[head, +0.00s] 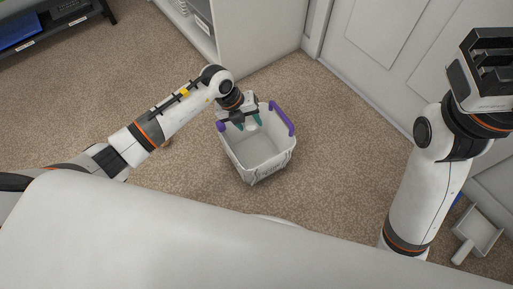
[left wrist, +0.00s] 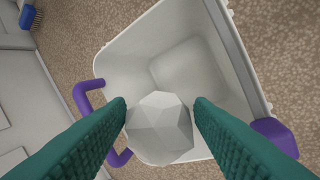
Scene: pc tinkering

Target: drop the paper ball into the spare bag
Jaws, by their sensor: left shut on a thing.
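The paper ball (left wrist: 160,128) is white and faceted, and it sits between the teal fingertips of my left gripper (head: 248,121). The left gripper is shut on it and holds it over the open top of the spare bag. The spare bag (head: 262,160) is a white open container with purple handles, standing upright on the floor. In the left wrist view the bag's empty-looking inside (left wrist: 195,65) shows behind the ball, which hides part of it. My right gripper (head: 490,65) is raised at the far right, away from the bag; its finger opening is not clear.
A white cabinet (head: 262,35) stands behind the bag, and a white door (head: 395,60) is to its right. A dark shelf (head: 65,28) is at the upper left. A white dustpan (head: 478,232) lies at the lower right. Carpet around the bag is mostly clear.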

